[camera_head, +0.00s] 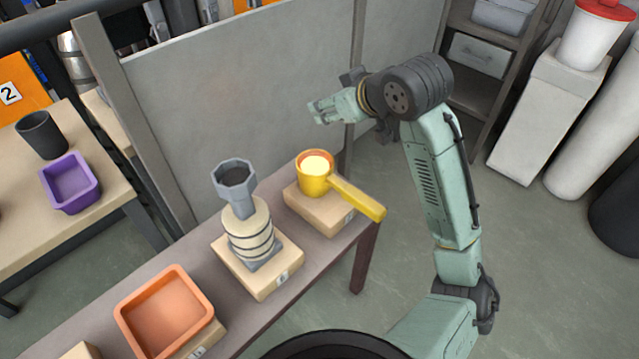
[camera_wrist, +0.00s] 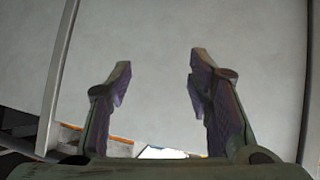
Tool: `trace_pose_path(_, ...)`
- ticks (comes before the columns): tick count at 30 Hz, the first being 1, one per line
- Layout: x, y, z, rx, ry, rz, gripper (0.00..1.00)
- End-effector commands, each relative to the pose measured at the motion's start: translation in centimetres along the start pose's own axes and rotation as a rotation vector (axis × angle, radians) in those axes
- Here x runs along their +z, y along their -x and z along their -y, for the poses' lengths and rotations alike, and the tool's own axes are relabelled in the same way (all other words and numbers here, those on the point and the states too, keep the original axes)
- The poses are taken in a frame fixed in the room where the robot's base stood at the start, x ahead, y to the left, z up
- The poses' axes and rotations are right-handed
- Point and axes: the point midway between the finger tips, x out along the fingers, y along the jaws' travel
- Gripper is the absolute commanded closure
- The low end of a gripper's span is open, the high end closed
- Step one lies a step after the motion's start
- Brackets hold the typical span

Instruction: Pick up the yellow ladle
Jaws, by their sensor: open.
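The yellow ladle (camera_head: 314,186) sits on a light wooden block (camera_head: 318,213) at the far right end of the table. Its cup holds something pale, and its flat handle (camera_head: 358,197) sticks out to the right past the block and the table edge. My gripper (camera_head: 318,110) is above and behind the ladle in the head view, apart from it. In the wrist view my gripper (camera_wrist: 158,80) has its two fingers spread with nothing between them, facing a grey panel. The ladle is not visible in the wrist view.
A grey funnel-topped stack (camera_head: 249,229) stands on a block left of the ladle. An orange tray (camera_head: 168,312) lies nearer on the table (camera_head: 215,262). A grey partition panel (camera_head: 245,85) rises behind the table. The floor right of the table is clear near the handle.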

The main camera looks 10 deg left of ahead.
Motion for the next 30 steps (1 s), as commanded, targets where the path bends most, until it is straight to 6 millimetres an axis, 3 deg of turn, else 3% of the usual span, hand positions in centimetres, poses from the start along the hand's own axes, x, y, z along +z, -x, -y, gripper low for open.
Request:
trace_pose_path(3,6.2,1.9,0.3,-0.089,0.041,0.242,0.53)
trace_pose_path(6,10.3,3.5,0.9,-0.162,0.046,0.392,0.53)
trace_pose_path(9,12.8,4.7,1.2,-0.21,0.04,0.482,0.53)
trace_pose_path(13,14.3,4.5,1.7,-0.235,0.036,0.519,0.53)
trace_pose_path(21,16.2,1.1,2.7,-0.236,0.036,0.516,0.53)
trace_pose_path(30,17.2,-1.4,3.8,-0.235,0.038,0.515,0.53)
